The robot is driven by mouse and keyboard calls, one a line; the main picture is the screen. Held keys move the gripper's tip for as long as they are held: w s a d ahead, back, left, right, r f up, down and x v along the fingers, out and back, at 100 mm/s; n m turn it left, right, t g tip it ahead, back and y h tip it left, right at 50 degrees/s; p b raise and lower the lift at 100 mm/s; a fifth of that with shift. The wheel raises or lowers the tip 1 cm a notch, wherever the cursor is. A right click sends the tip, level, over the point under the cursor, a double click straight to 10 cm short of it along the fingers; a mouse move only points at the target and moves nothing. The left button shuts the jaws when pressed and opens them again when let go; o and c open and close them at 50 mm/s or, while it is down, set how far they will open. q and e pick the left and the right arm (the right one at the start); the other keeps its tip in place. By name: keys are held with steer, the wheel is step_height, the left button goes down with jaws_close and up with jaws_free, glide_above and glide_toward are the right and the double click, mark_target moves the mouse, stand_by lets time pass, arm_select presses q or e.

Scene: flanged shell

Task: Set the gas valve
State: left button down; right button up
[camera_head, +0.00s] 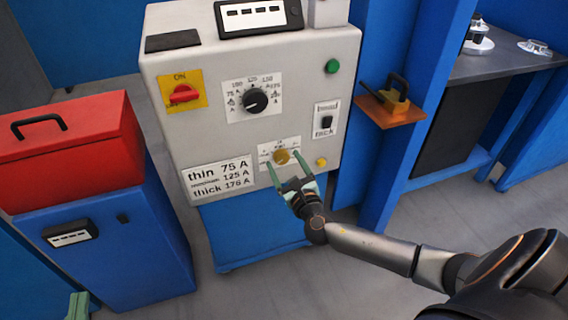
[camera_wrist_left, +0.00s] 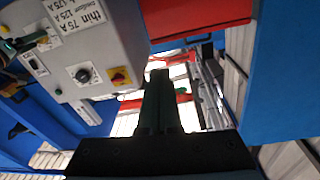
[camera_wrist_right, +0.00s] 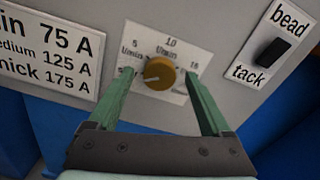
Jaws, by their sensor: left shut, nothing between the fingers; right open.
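The gas valve is a brass knob (camera_head: 281,157) on a white scale plate low on the grey machine's front. In the right wrist view the knob (camera_wrist_right: 159,73) has a light mark towards its lower left, and the plate (camera_wrist_right: 180,52) reads 5, 10 and 15 l/min. My right gripper (camera_head: 284,163) is open, with one green finger on either side of the knob. In the right wrist view the fingers (camera_wrist_right: 158,98) show gaps to the knob. My left gripper (camera_head: 77,304) is shut and empty at the lower left, far from the valve; its fingers (camera_wrist_left: 160,95) look dark in its wrist view.
The grey machine (camera_head: 215,130) also bears a red-yellow ON switch (camera_head: 183,93), a black amperage dial (camera_head: 256,100), a bead/tack switch (camera_head: 326,122) and a green button (camera_head: 332,66). A red toolbox (camera_head: 75,150) stands left on a blue cabinet. An orange shelf (camera_head: 392,112) juts out at right.

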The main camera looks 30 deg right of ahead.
arm_select(q)
steer(key=shift+r+t+h, duration=0.3)
steer(key=shift+r, duration=0.5)
arm_select(e)
steer(key=shift+w+d, duration=0.15)
steer(key=shift+w, duration=0.4)
steer(key=shift+c, duration=0.4)
jaws_close()
arm_select(q)
steer(key=shift+s, duration=0.1)
